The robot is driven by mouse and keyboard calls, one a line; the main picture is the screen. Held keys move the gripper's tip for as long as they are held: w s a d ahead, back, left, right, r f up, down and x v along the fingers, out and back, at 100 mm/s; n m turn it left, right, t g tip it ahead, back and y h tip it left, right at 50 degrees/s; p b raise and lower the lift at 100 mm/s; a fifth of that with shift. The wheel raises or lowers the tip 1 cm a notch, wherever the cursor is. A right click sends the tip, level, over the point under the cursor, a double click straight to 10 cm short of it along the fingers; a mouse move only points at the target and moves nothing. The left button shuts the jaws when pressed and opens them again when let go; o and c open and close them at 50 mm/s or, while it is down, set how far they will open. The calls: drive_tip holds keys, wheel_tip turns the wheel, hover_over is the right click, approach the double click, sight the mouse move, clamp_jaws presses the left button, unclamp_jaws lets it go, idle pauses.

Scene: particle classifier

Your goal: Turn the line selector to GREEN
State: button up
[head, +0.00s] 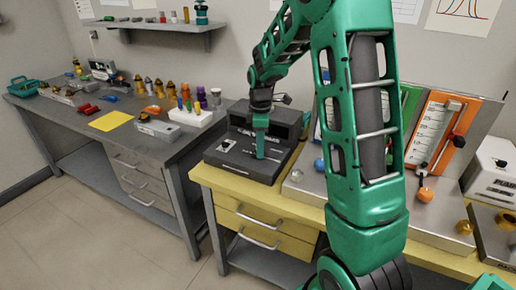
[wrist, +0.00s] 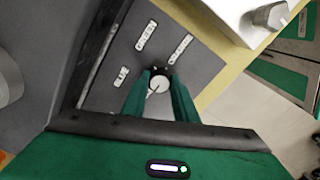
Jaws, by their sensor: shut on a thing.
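The line selector is a small round knob (wrist: 159,84) with a pale face on a grey panel (wrist: 200,68). Labels BLUE (wrist: 121,77), GREEN (wrist: 147,35) and ORANGE (wrist: 180,48) fan around it in the wrist view. My gripper (wrist: 160,90) has its two green fingers on either side of the knob, shut on it. I cannot tell clearly which label the knob points at. In the head view my gripper (head: 260,153) reaches down onto the dark machine (head: 240,168), and its fingers hide the knob.
The machine stands on a yellow bench (head: 228,190). A white plate with another knob (wrist: 270,15) is close by in the wrist view. An orange panel (head: 436,125) is to the right. A grey bench (head: 100,145) on the left holds several small items.

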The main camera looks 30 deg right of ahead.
drive_tip(key=shift+m, duration=0.3)
drive_tip(key=m, duration=0.5)
drive_tip(key=shift+m, duration=0.4)
drive_tip(key=m, duration=1.1)
drive_tip(key=shift+a+m, duration=0.1)
drive_tip(key=shift+m, duration=0.2)
drive_tip(key=m, duration=0.5)
drive_tip(key=shift+m, duration=0.3)
drive_tip(key=o, duration=1.1)
drive_tip(key=shift+c, duration=0.2)
drive_tip(key=shift+r, duration=0.15)
